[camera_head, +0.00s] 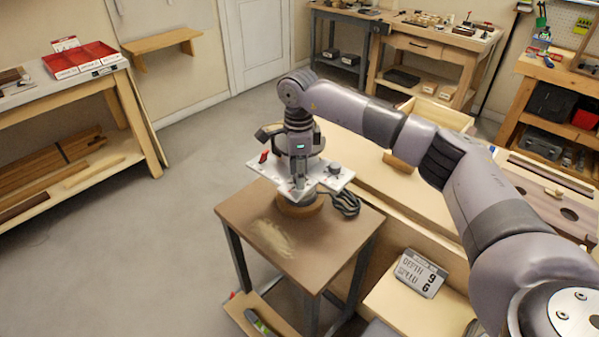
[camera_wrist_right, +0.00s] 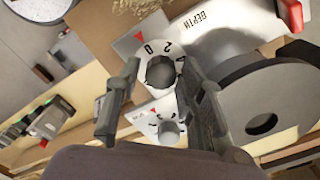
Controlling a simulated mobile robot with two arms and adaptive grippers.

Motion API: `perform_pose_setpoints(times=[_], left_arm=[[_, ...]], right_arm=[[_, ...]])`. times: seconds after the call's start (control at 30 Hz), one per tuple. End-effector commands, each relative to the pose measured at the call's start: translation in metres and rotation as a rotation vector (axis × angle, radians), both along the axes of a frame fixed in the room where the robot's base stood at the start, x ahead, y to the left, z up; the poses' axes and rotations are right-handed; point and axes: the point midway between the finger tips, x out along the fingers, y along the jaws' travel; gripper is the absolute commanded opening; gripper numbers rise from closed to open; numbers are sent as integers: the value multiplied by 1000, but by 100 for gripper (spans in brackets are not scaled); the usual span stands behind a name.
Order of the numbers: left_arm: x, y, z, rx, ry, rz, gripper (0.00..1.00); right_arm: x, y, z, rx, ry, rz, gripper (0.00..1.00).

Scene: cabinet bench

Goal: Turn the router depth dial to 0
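The router (camera_head: 333,182) stands on a small brown table, with a pale top plate and a dark cable. In the right wrist view the depth dial (camera_wrist_right: 161,73) is a grey knob on a white numbered ring beside the word DEPTH. Its 0 lies closest to the red pointer (camera_wrist_right: 140,36), with 2 beside it. My right gripper (camera_wrist_right: 160,68) is open, its fingertips on either side of the knob; contact is unclear. In the head view the right gripper (camera_head: 298,182) points down over the router and hides the dial. My left gripper is out of view.
A second numbered dial (camera_wrist_right: 168,131) with a red pointer sits close to the fingers. The brown table (camera_head: 290,245) holds the router. A sign (camera_head: 420,272) reads DEPTH 9, SPEED 6. A wooden bench is on the right; open floor lies left.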

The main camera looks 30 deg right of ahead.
Motion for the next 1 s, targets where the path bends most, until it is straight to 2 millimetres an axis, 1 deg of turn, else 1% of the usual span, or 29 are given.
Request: perform_pose_setpoints(times=[0.07,0.33,0.43,0.57,0.8,0.9,1.0], left_arm=[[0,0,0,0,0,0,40],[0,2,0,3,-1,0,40],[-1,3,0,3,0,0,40],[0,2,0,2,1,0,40],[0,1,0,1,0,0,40],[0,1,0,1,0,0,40],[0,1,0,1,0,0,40]], right_arm=[[1,-1,0,-1,-3,-1,46],[1,-1,1,-1,-5,-1,46],[2,-1,5,-1,-7,-1,46],[2,-1,21,-2,-9,-1,46],[0,0,58,-2,-7,-1,46],[0,1,70,-2,-5,0,46],[-1,1,77,0,-3,0,46]])
